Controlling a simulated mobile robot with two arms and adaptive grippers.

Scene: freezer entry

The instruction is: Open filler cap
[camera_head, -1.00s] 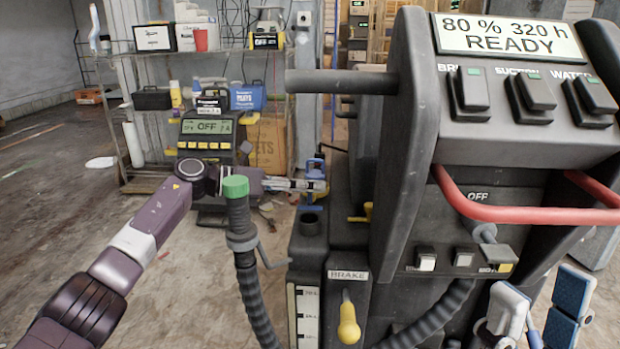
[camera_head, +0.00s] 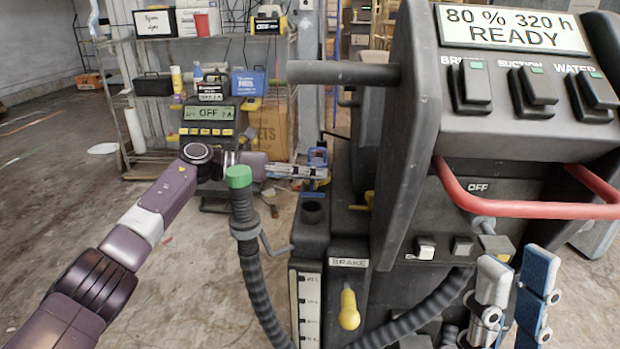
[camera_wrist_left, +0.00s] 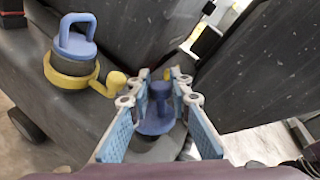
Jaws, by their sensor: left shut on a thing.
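The blue filler cap (camera_wrist_left: 158,120) with an upright knob sits between my left fingers in the left wrist view. My left gripper (camera_wrist_left: 162,82) is shut on this knob. In the head view my left gripper (camera_head: 316,173) reaches in from the left to the top of the dark machine's left side, and the cap is mostly hidden there. My right gripper (camera_head: 515,268) is at the bottom right, with its blue-padded fingers apart and nothing visible between them.
A blue loop handle (camera_wrist_left: 74,38) on a yellow collar (camera_wrist_left: 72,72) stands beside the cap. A green-topped corrugated hose (camera_head: 242,205) rises close to my left forearm. The yellow brake knob (camera_head: 348,310) and red bar (camera_head: 530,211) project from the machine. A loaded shelf stands behind.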

